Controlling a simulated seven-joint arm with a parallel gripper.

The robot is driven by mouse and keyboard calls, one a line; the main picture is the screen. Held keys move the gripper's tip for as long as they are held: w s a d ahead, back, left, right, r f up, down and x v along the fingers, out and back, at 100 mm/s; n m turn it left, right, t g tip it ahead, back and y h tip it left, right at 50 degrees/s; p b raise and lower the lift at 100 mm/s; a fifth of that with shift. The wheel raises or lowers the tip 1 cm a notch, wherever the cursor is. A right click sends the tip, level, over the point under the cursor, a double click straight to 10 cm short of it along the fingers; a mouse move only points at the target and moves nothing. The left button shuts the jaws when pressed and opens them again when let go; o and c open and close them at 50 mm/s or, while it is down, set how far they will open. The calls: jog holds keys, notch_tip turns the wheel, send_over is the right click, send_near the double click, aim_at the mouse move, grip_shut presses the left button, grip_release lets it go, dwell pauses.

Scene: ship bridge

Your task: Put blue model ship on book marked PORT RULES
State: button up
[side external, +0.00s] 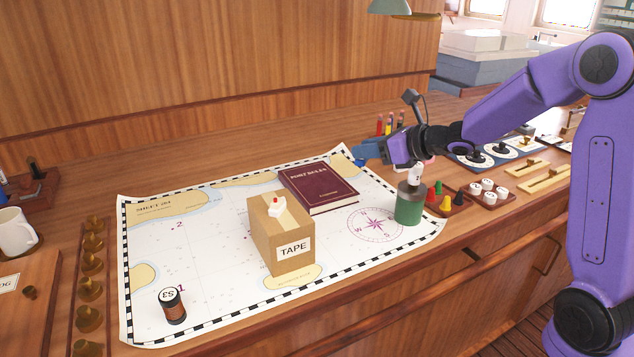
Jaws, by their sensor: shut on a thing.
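The book marked PORT RULES (318,187) lies closed and flat on the chart, its dark red cover bare. My gripper (380,150) is behind and to the right of the book, above the chart's back right corner. It is shut on a small blue thing that looks like the blue model ship (368,151). The ship projects left from the jaws and is apart from the book. The fingertips and the ship's details are too small to make out clearly.
A TAPE box (279,240) with a small white and red model on top stands in front of the book. A green canister (408,205) stands to its right. A dark cylinder (172,306) stands at the chart's front left. Game pieces and pens are near my arm.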

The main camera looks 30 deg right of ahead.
send_over(326, 190)
jog(key=f, duration=0.9)
jog(key=shift+s+f, duration=0.3)
jog(key=shift+s, duration=0.05)
jog(key=shift+w+a+f, duration=0.1)
jog(key=shift+w+f, duration=0.05)
jog(key=shift+f, duration=0.8)
jog(key=shift+w+f, duration=0.15)
jog(key=shift+f, duration=0.8)
jog(key=shift+f, duration=0.15)
jog(key=o, duration=1)
